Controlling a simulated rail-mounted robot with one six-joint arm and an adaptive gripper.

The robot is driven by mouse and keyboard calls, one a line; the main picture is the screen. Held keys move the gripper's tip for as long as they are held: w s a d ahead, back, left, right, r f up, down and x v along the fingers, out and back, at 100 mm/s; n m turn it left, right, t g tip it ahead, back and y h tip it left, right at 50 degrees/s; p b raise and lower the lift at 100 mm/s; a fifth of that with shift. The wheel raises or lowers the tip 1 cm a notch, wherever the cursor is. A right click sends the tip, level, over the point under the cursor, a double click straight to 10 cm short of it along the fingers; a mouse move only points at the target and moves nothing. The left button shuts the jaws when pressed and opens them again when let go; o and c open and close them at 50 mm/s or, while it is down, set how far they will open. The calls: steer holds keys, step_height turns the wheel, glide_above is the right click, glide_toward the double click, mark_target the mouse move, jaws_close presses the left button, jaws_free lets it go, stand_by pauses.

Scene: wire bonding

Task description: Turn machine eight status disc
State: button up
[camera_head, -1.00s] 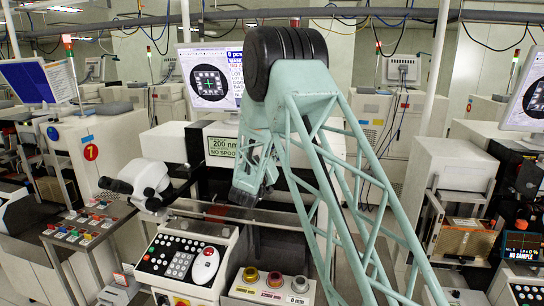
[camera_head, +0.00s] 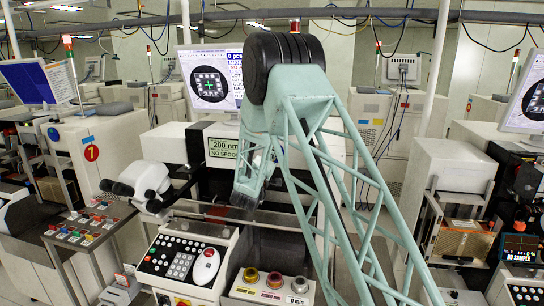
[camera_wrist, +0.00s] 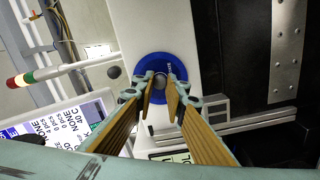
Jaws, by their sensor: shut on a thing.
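In the wrist view, the round blue status disc (camera_wrist: 152,61) sits on the white machine's face with a small grey knob (camera_wrist: 160,79) at its middle. My gripper (camera_wrist: 162,86) is shut on the disc at that knob, one finger on each side. The fingers hide the disc's lower part. In the head view, my arm blocks the disc, and the fingers cannot be made out clearly. The machine's screen (camera_head: 209,82) shows a dark round picture, and a green-edged display (camera_head: 224,149) reads 200 nm, NO SPOOL.
A white microscope (camera_head: 150,180) stands left of my arm. Below are a control panel (camera_head: 182,262) and a box with several round buttons (camera_head: 272,284). Another machine with a red number tag (camera_head: 91,153) stands at left. A signal lamp (camera_wrist: 22,79) shows in the wrist view.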

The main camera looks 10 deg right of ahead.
steer(key=n+p, duration=0.1)
steer(key=n, duration=0.4)
steer(key=shift+n+p, duration=0.3)
steer(key=shift+p, duration=0.05)
stand_by(0.4)
steer(key=o, duration=0.8)
steer(key=shift+o, duration=0.2)
steer(key=shift+s+a, duration=0.1)
steer(key=shift+s, duration=0.05)
steer(key=v, duration=1.1)
steer(key=shift+s, duration=0.35)
steer(key=shift+a, duration=0.1)
steer(key=shift+r, duration=0.1)
